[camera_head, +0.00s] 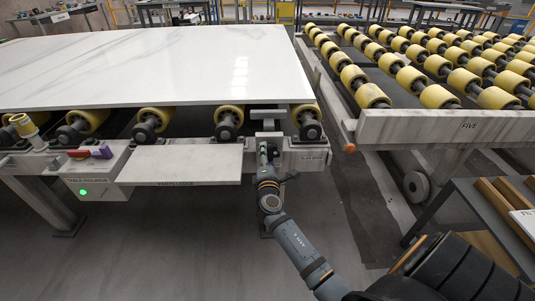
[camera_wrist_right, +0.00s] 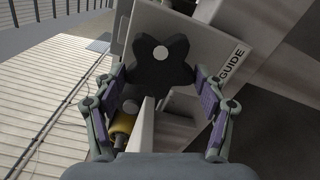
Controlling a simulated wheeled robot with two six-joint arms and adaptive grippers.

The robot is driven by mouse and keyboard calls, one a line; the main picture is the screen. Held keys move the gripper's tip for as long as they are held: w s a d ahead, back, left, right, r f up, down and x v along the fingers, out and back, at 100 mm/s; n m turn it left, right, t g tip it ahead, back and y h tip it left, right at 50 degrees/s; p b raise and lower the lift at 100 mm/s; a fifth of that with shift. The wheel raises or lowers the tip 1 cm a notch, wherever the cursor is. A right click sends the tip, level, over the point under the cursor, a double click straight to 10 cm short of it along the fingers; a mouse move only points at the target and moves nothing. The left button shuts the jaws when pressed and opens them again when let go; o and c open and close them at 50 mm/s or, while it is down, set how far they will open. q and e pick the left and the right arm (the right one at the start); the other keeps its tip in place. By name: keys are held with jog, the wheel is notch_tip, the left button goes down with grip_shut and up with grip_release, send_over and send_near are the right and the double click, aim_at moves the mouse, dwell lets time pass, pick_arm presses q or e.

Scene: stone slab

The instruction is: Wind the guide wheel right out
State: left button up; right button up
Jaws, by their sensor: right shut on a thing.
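The guide wheel (camera_wrist_right: 148,69) is a dark, lobed knob with a pale round centre, in front of a grey plate labelled GUIDE (camera_wrist_right: 232,66). My right gripper (camera_wrist_right: 160,80) has a finger on either side of it and is shut on it. In the head view my right gripper (camera_head: 268,158) is at the table's front edge, just below the marble slab's near right corner. There it hides the wheel. My left gripper is not in view.
The white slab (camera_head: 160,65) lies on yellow rollers. A parts ledge (camera_head: 180,165) and an isolator panel with a lit green light (camera_head: 83,192) are left of my gripper. Roller table FIVE (camera_head: 450,127) stands right across a floor gap; a bench with wooden bars (camera_head: 497,205) is nearer.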

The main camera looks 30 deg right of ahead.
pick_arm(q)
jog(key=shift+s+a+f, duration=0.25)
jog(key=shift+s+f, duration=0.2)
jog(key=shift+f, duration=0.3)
pick_arm(e)
jog(key=shift+f+n, duration=0.15)
jog(key=shift+n, duration=0.45)
jog(key=o, duration=1.2)
jog(key=shift+a, duration=0.1)
jog(key=shift+c, duration=0.2)
jog(key=v, duration=1.2)
jog(key=shift+s, duration=0.1)
